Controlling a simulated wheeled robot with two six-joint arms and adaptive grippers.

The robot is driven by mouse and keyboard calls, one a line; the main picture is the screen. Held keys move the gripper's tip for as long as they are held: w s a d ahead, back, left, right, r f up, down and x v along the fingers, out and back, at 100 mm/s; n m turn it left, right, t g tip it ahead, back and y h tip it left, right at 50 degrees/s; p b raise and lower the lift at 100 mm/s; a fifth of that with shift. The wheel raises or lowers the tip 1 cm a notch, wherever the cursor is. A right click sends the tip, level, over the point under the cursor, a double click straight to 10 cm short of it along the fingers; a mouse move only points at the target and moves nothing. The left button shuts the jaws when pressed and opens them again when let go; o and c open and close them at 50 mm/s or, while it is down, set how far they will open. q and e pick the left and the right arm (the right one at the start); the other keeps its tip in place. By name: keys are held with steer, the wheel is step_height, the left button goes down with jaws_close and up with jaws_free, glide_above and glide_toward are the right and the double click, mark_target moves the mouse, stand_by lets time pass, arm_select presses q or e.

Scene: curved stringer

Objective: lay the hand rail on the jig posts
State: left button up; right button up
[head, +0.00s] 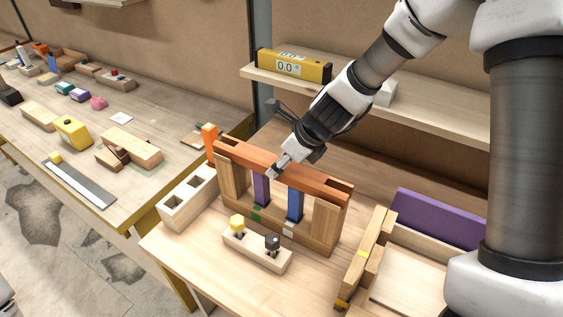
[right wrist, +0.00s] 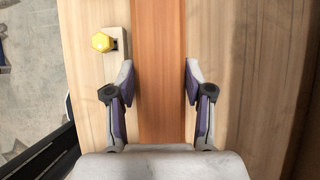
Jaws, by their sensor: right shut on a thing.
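The hand rail (head: 245,155) is a long reddish-orange bar running along the tops of the jig posts, a light wooden post (head: 231,178), a purple post (head: 261,187), a blue post (head: 295,204) and another wooden post (head: 325,221). I cannot tell whether it rests fully on them. My right gripper (head: 279,170) is shut on the rail near its middle, from above. In the right wrist view the rail (right wrist: 160,60) runs between the two fingers of my right gripper (right wrist: 160,82). My left gripper is not in view.
A small block with yellow and black knobs (head: 256,250) stands in front of the jig. A pale block with square holes (head: 187,197) and an upright orange piece (head: 210,140) are at left. Wooden strips (head: 367,258) and a purple board (head: 440,222) lie right. A shelf (head: 430,113) is behind.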

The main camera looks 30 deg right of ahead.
steer(key=o, duration=1.5)
steer(key=shift+o, duration=0.2)
step_height(320, 180, up, 10)
